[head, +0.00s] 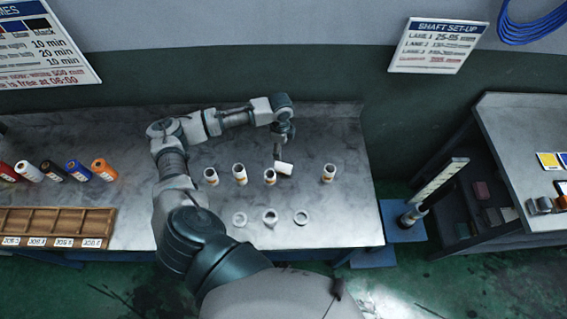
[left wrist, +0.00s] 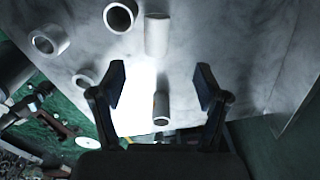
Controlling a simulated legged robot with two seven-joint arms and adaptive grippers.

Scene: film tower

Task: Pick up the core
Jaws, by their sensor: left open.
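Several small pale cores stand in a row on the metal table, one at the left (head: 211,176), one beside it (head: 240,174), one in the middle (head: 270,177) and one apart at the right (head: 328,173). My left gripper (head: 278,152) hangs over the table close behind the middle core. A pale block (head: 284,168) shows beside that core; I cannot tell what it is. In the left wrist view my left gripper (left wrist: 161,86) is open, its two dark fingers apart. A core (left wrist: 161,106) shows between and below them, not touched.
Several coloured rolls (head: 78,171) and a wooden compartment tray (head: 50,224) sit at the left. A blue stand (head: 403,232) and a second bench (head: 510,120) are right of the table.

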